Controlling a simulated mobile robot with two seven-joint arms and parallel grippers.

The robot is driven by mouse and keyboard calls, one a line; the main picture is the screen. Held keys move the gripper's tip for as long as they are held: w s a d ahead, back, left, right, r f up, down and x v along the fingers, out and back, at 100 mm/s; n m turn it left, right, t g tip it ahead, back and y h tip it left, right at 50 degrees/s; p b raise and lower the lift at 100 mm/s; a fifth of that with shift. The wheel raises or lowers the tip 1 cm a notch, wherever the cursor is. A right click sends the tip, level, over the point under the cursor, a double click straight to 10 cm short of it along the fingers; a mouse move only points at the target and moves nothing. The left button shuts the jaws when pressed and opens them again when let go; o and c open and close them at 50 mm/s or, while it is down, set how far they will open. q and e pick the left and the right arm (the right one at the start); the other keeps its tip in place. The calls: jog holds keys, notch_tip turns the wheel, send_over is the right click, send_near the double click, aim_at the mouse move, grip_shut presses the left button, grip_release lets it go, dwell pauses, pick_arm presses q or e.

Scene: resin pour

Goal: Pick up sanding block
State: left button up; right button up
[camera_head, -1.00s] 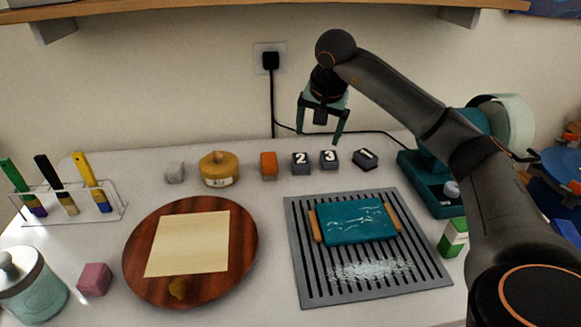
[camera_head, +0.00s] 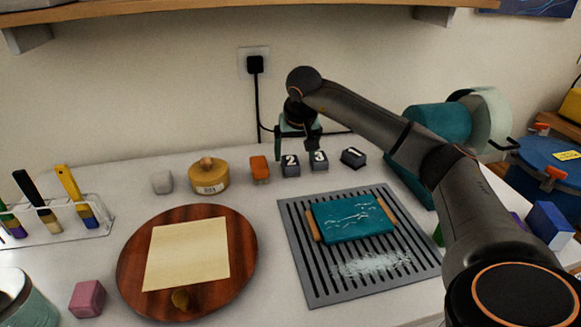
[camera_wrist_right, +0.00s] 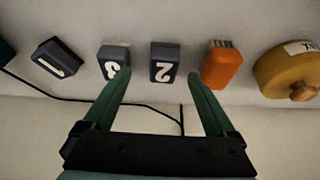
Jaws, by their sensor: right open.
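Three dark sanding blocks with white numbers stand in a row at the back of the table: block 2 (camera_head: 290,165), block 3 (camera_head: 318,160) and block 1 (camera_head: 353,157). In the right wrist view, block 2 (camera_wrist_right: 164,62) lies ahead between the fingers, block 3 (camera_wrist_right: 114,62) is by the left finger and block 1 (camera_wrist_right: 56,57) is farther left. My right gripper (camera_head: 298,150) is open and empty, just behind and above blocks 2 and 3. It also shows in the wrist view (camera_wrist_right: 160,78). My left gripper is out of view.
An orange brush-like block (camera_head: 259,168) stands close beside block 2, with a yellow round container (camera_head: 208,176) and a grey cube (camera_head: 162,182) farther left. In front are a slotted grey mat (camera_head: 315,290) with a teal tray (camera_head: 352,218) and a round wooden board (camera_head: 135,255).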

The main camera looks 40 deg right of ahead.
aim_at(291, 161)
jog(key=x, duration=0.5)
jog(key=shift+w+a, duration=0.15)
jog(key=shift+w, duration=0.25)
grip_shut()
dwell(0.4)
jog(key=shift+r, duration=0.1)
